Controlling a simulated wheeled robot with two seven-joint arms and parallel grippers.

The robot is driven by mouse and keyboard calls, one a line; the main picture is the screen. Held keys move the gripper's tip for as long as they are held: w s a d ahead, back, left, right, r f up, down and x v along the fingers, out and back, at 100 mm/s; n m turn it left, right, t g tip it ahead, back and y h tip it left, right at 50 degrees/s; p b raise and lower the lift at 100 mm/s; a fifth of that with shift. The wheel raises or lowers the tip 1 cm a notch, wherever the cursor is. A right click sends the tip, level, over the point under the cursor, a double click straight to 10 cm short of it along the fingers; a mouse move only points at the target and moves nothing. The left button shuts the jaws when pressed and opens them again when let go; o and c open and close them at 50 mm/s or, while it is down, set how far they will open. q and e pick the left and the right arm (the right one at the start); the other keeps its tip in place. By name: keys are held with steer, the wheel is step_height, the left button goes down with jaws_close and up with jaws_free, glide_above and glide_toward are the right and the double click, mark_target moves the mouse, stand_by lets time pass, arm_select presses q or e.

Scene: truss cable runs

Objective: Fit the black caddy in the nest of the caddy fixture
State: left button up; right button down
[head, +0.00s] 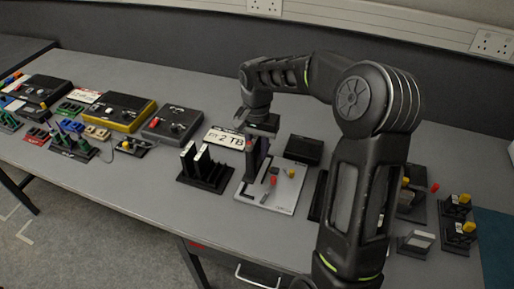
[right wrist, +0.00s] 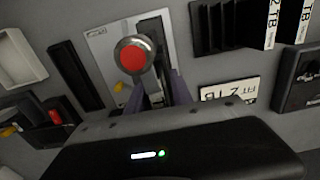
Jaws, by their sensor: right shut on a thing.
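My right gripper (head: 257,172) points down over the left part of a pale board (head: 287,201), which looks like the caddy fixture. It also shows in the right wrist view, with purple-grey fingers (right wrist: 160,88) shut around a dark thing, which I take to be the black caddy (right wrist: 155,32). A red round end with a metal ring (right wrist: 133,57) shows close to the fingers. The pale board (right wrist: 103,48) lies behind. Small red and yellow parts stand on it in the head view. The nest and the caddy's lower end are hidden or unclear. My left gripper is not in view.
A black rack with upright plates (head: 206,178) stands left of the board. A number plate (head: 226,137) lies behind it. A black box (head: 303,149) sits behind the board to the right. Small black units with yellow tops (head: 463,231) stand at the far right.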

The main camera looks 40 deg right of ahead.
mark_target(258, 160)
steer(key=shift+s+d, duration=0.1)
steer(key=shift+f, duration=0.15)
steer(key=shift+f+b, duration=1.5)
steer(key=shift+f, duration=0.5)
steer(key=shift+f, duration=0.1)
steer(key=shift+f+b, duration=0.5)
steer(key=shift+b, duration=0.05)
steer(key=shift+f, duration=0.35)
stand_by(0.3)
